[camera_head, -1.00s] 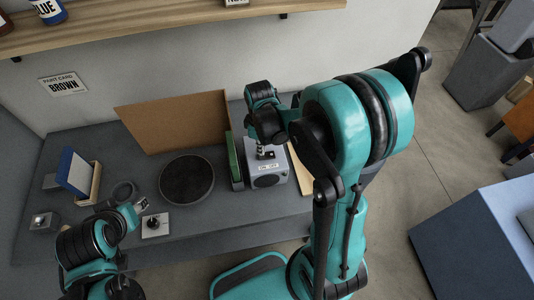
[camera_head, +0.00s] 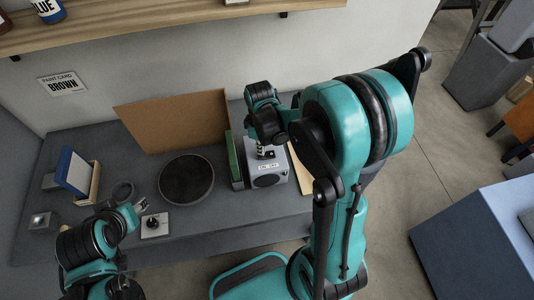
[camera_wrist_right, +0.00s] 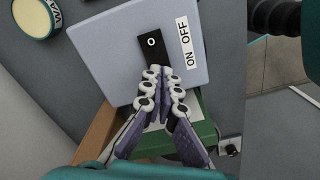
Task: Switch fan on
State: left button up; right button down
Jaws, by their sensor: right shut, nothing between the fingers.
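The fan (camera_head: 268,181) is a grey box on the bench with a dark round grille on its front. Its top (camera_wrist_right: 120,45) carries a white ON/OFF label (camera_wrist_right: 188,42) and a black rocker switch (camera_wrist_right: 152,44) with a round mark at the OFF end. My right gripper (camera_head: 264,153) is over the fan's top, shut and empty. In the right wrist view its fingertips (camera_wrist_right: 162,76) are at the ON end of the switch, covering that end; I cannot tell whether they press it. My left gripper (camera_head: 139,205) is low at the left, away from the fan; its fingers are unclear.
A green item (camera_head: 235,160) stands close to the fan's left side. A round dark disc (camera_head: 187,180), a brown board (camera_head: 175,122) and a small plate with a black knob (camera_head: 154,225) are further left. A round tin (camera_wrist_right: 37,17) shows in the right wrist view.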

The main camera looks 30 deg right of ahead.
jog(key=shift+f+b, duration=0.75)
jog(key=shift+f, duration=0.15)
dwell(0.3)
jog(key=shift+r+p, duration=2.6)
jog(key=shift+r, duration=1)
jog(key=shift+f, duration=0.1)
jog(key=shift+s+b, duration=0.1)
jog(key=shift+b, duration=0.35)
jog(key=s+a+f+m+t+b, duration=0.1)
jog(key=s+a+m+t+b, duration=0.1)
jog(key=b, duration=0.5)
jog(key=s+a+f+m+t+b, duration=0.2)
jog(key=s+m+t+b, duration=0.3)
jog(key=s+m+b, duration=0.2)
jog(key=shift+s+f+b, duration=0.25)
jog(key=shift+b, duration=0.25)
